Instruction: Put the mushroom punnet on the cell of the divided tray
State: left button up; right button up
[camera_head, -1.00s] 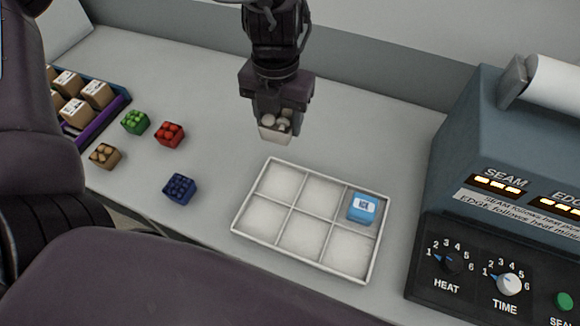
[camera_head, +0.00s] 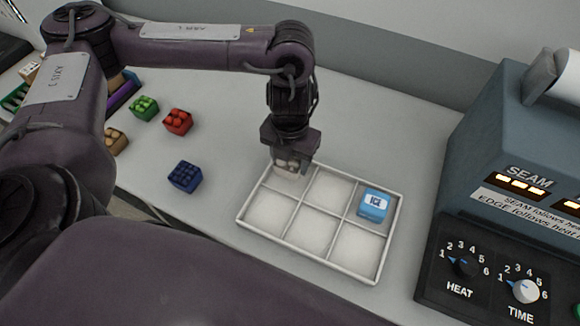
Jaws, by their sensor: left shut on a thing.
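The mushroom punnet (camera_head: 287,170) is a small pale box with whitish mushrooms, partly hidden by the fingers around it. My left gripper (camera_head: 290,158) is shut on it and points down at the tray's far left cell. Whether the punnet touches the cell floor I cannot tell. The divided tray (camera_head: 316,257) is white with several cells in two rows. A blue ice pack (camera_head: 373,204) sits in its far right cell; the other cells that show look empty. My right gripper is not in view.
Green (camera_head: 144,107), red (camera_head: 178,121), blue (camera_head: 185,176) and brown (camera_head: 116,140) punnets stand on the table at left. A sealing machine (camera_head: 490,215) with knobs stands close right of the tray. The table behind the tray is clear.

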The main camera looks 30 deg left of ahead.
aim_at(290, 168)
pick_arm(q)
notch_tip(290, 168, down, 3)
jog(key=shift+f+b, duration=0.1)
jog(key=shift+b, duration=0.2)
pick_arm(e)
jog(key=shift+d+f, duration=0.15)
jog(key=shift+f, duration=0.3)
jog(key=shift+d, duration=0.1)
pick_arm(q)
jog(key=o, duration=0.7)
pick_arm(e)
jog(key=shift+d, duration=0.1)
pick_arm(q)
jog(key=shift+r, duration=0.4)
notch_tip(290, 168, up, 10)
jog(key=p, duration=0.2)
jog(key=shift+p, duration=0.35)
jog(key=shift+r, duration=0.7)
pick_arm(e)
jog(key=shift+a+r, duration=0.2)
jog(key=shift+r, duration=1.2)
